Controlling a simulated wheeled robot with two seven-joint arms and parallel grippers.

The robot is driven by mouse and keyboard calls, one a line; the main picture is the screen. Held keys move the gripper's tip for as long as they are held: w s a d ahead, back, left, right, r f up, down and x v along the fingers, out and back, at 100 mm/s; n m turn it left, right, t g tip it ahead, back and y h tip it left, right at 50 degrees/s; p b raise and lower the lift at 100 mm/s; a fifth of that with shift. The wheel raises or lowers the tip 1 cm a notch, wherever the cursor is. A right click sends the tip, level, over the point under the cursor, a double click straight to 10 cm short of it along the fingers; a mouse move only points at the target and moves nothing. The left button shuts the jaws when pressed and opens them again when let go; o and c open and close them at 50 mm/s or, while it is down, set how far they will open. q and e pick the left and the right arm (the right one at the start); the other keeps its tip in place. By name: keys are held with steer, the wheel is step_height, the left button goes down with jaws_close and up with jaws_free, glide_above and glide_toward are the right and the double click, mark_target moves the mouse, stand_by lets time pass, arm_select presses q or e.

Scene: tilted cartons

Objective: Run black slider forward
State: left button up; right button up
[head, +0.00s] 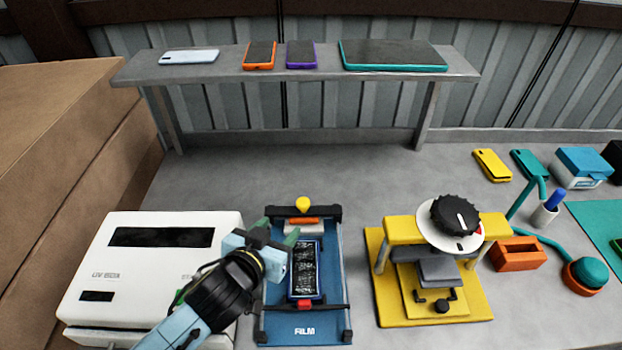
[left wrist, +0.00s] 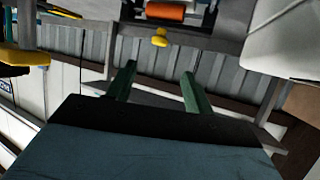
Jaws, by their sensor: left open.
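The blue film station (head: 275,325) marked FILM stands at the table's middle front. A phone (head: 305,270) with a dark, wrinkled screen lies on it. A black crossbar (head: 330,307) with a red block spans the near end of the phone; it looks like the black slider. At the far end are an orange roller (head: 304,221) and a yellow knob (head: 303,204). My left gripper (head: 277,231) is open and empty over the station's left side, apart from the crossbar. In the left wrist view its green fingers (left wrist: 158,90) are spread. My right gripper is out of view.
A white UV box (head: 220,228) stands left of the station, under my left arm. A yellow press (head: 375,290) with a black dial stands to the right. Behind is a grey shelf (head: 220,77) with several devices. The table between shelf and station is clear.

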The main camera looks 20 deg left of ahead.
mark_target(302, 204)
arm_select(q)
steer(key=x, duration=1.1)
steer(key=shift+w+d+f, duration=0.1)
steer(key=shift+w, duration=0.1)
steer(key=shift+w+d+f, duration=0.1)
steer(key=shift+w+f, duration=0.1)
steer(key=shift+w, duration=0.25)
jaws_close()
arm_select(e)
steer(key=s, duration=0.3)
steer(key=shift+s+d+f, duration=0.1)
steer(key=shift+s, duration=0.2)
